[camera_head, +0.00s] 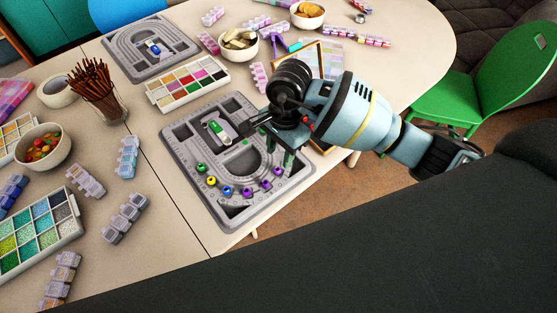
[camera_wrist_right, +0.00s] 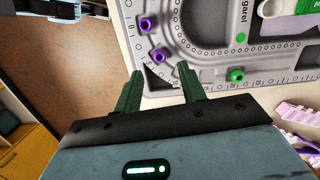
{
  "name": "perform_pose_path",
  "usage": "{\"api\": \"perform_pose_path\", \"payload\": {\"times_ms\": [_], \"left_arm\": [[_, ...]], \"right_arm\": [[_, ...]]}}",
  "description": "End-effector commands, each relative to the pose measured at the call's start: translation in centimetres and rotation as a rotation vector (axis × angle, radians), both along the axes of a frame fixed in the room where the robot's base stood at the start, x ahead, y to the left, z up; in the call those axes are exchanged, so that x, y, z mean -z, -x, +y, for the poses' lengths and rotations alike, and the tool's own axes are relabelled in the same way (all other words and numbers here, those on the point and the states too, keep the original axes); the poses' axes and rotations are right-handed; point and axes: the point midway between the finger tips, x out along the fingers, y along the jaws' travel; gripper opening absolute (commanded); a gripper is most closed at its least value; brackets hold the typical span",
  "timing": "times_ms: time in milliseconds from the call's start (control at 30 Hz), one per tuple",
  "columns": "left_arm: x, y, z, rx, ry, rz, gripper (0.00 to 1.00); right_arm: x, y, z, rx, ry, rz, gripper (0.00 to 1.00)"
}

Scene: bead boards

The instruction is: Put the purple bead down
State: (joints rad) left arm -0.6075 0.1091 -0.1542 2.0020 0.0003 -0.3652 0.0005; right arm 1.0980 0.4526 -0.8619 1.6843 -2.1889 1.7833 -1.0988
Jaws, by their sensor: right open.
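The grey bead board (camera_head: 178,147) lies on the table with a curved row of beads. Along the row are a green bead (camera_head: 201,167), an olive-yellow bead (camera_head: 211,181), a blue bead (camera_head: 227,190) and purple beads (camera_head: 247,193) (camera_head: 266,184) (camera_head: 277,171). My right gripper (camera_head: 277,148) is over the board's right side, jaws apart. In the wrist view its fingertips (camera_wrist_right: 162,80) are open and empty; a purple bead (camera_wrist_right: 160,55) sits on the board just beyond them, with another purple bead (camera_wrist_right: 148,23) farther on. My left gripper is not in view.
A green bead (camera_wrist_right: 236,75) sits right of the fingers in the wrist view. A green-and-white object (camera_head: 217,126) lies on the board. A sorted bead tray (camera_head: 187,82) and a second board (camera_head: 150,47) stand behind. Several lidded boxes lie around.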

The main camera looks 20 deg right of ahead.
Motion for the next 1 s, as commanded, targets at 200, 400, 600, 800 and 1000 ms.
{"api": "perform_pose_path", "payload": {"times_ms": [200,400,600,800,1000], "left_arm": [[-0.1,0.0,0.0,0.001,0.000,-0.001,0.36],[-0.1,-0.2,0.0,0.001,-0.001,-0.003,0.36],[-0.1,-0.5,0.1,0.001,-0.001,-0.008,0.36],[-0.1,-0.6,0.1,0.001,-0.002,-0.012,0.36],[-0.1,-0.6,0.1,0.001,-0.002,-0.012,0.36]], "right_arm": [[-4.3,-0.3,-0.5,-0.001,0.001,-0.004,0.41],[-6.4,-0.3,-0.7,0.000,0.000,-0.001,0.41],[-6.9,-0.3,-0.8,0.000,0.000,0.001,0.41],[-6.9,-0.3,-0.8,0.000,0.000,0.001,0.41],[-6.6,0.0,-0.4,0.002,-0.016,0.011,0.41]]}}
